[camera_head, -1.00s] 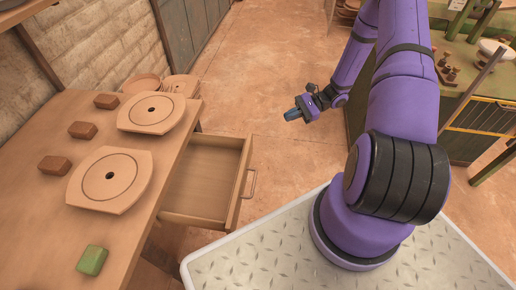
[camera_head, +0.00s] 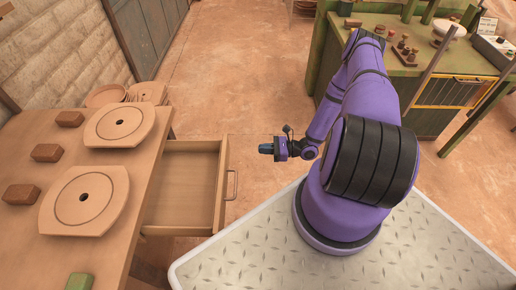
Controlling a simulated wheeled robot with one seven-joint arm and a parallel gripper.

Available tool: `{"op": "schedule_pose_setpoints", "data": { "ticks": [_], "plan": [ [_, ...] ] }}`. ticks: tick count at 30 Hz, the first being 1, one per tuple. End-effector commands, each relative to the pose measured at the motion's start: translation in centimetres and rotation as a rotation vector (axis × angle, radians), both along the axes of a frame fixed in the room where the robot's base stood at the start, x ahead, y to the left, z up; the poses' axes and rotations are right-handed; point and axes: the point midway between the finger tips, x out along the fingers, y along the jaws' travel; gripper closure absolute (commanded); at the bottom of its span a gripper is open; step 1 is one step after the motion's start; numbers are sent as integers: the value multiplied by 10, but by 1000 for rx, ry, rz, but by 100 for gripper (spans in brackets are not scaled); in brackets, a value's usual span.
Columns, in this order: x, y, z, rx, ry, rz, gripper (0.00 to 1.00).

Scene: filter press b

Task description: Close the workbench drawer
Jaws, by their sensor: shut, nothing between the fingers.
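The workbench (camera_head: 110,200) stands at the left. Its wooden drawer (camera_head: 185,188) is pulled out to the right, and the inside looks empty. A metal handle (camera_head: 233,185) is on the drawer's front panel. My gripper (camera_head: 264,149) is to the right of the drawer, a little beyond the handle in the picture. It points left toward the drawer front and is apart from it. The gripper is shut and holds nothing.
Two round-holed plates (camera_head: 84,200), several brown blocks (camera_head: 47,152) and a green block (camera_head: 80,281) lie on the workbench. Bowls (camera_head: 148,92) sit beyond its far end. A green bench (camera_head: 395,80) stands at the right. The floor between is clear.

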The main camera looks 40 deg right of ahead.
Motion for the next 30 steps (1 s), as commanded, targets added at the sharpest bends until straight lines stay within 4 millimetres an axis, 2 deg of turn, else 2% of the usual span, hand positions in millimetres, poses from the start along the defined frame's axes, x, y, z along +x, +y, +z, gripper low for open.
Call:
{"op": "schedule_pose_setpoints", "data": {
  "ticks": [15, 21, 30],
  "plan": [
    [54, 76, 0, 0, 1, 4, 100],
    [66, 92, 0, 0, 0, 2, 100],
    [70, 96, 0, -2, 1, 1, 100]
  ]
}}
